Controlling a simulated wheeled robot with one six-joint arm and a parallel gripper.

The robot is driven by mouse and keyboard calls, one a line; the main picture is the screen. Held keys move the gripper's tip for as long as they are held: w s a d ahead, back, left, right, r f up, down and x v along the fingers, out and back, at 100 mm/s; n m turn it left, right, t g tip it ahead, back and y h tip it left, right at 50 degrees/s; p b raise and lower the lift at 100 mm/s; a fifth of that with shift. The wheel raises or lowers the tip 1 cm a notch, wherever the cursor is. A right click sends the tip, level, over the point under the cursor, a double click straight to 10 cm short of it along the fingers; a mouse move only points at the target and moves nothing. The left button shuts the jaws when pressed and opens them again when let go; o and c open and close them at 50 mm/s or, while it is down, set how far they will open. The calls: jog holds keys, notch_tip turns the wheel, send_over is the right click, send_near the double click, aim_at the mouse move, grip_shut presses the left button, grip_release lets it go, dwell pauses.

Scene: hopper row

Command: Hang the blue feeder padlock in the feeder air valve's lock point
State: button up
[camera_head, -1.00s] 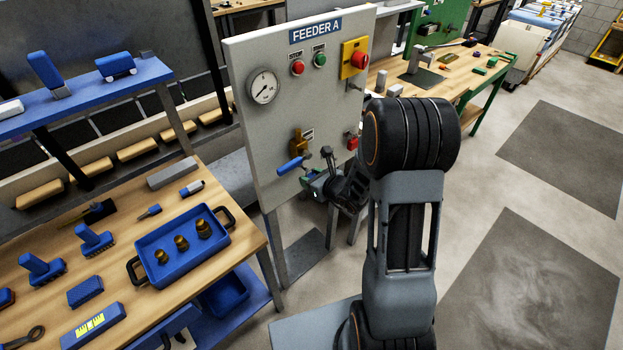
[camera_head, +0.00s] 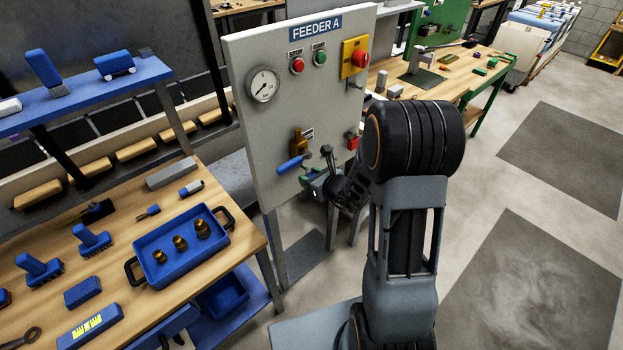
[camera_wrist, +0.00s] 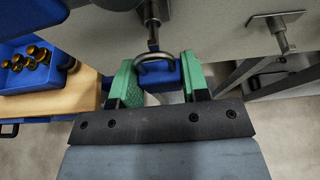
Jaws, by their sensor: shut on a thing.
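The blue padlock (camera_wrist: 160,78) is between my gripper's green fingers (camera_wrist: 160,82) in the wrist view, its steel shackle pointing up toward the panel. My gripper is shut on it. A metal post of the valve (camera_wrist: 152,30) comes down to the top of the shackle; I cannot tell whether the shackle is around it or only touching or near it. In the head view the feeder air valve (camera_head: 298,143) is a brass body with a blue handle (camera_head: 290,165) low on the panel. My gripper (camera_head: 314,184) is just below and right of it there; the padlock is too small to make out.
The FEEDER A panel (camera_head: 265,130) carries a gauge, buttons and a yellow-and-red switch (camera_head: 355,58). A red item (camera_head: 352,143) sits right of the valve. A second peg (camera_wrist: 283,38) shows in the wrist view. A bench with a blue tray (camera_head: 160,283) stands left.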

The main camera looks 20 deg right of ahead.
jog(key=shift+w, duration=0.15)
jog(key=shift+w+a+b, duration=0.3)
jog(key=shift+w+b, duration=0.05)
jog(key=shift+w, duration=0.25)
jog(key=shift+w+a+b, duration=0.25)
jog(key=shift+w+b, duration=0.05)
jog(key=shift+w, duration=0.25)
jog(key=shift+f+b, duration=0.4)
jog(key=shift+b, duration=0.45)
jog(key=o, duration=1)
jog(key=shift+o, duration=0.2)
jog(key=shift+s+r, duration=0.1)
